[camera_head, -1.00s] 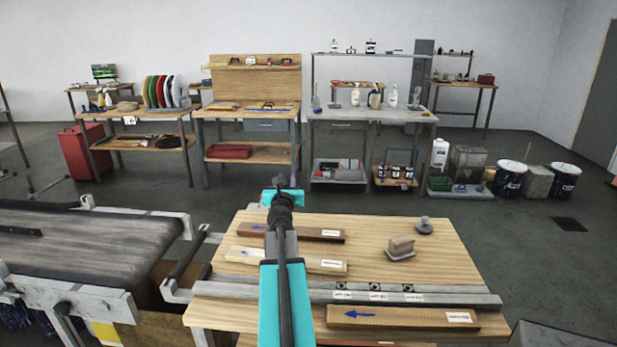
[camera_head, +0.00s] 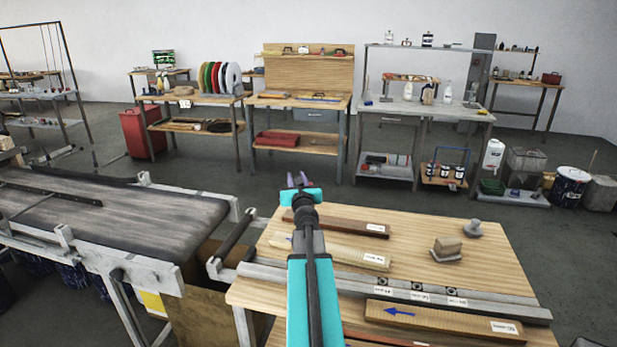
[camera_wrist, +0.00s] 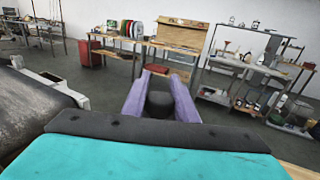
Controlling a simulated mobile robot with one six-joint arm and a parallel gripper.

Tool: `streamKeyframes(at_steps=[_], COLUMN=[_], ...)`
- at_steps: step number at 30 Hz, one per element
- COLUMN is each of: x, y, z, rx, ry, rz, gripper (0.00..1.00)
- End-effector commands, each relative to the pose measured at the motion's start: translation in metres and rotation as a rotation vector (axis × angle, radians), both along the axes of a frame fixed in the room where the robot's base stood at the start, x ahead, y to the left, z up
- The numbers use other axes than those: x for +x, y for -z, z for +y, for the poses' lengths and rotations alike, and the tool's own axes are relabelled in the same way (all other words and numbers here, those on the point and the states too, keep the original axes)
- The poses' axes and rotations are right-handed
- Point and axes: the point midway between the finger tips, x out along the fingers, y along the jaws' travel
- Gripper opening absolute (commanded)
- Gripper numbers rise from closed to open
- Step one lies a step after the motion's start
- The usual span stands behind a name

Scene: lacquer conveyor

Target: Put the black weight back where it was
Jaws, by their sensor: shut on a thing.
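My gripper (camera_wrist: 160,84) has two purple fingers, and they are shut on a dark, rounded thing, the black weight (camera_wrist: 160,101), seen between them in the wrist view. Only part of the weight shows. In the head view my gripper (camera_head: 299,181) is at the far end of my teal arm, above the far left part of the wooden table (camera_head: 420,225). The weight cannot be made out there.
A grey knobbed piece (camera_head: 472,230) and a wooden block on a pad (camera_head: 447,249) stand at the table's right. Marked boards (camera_head: 445,318) lie by a grey rail (camera_head: 490,304). A conveyor (camera_head: 110,215) is at left. Workbenches (camera_head: 300,100) line the back wall.

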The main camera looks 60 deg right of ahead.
Motion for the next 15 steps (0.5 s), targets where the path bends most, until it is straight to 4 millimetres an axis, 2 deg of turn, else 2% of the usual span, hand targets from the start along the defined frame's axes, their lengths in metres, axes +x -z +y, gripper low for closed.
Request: streamKeyframes(at_steps=[8, 15], x=[0.044, 0.096], y=[0.012, 0.031], z=[0.052, 0.132], rx=[0.000, 0.000], ry=[-0.157, -0.380], rz=[0.000, 0.000], gripper=[0.00, 0.00])
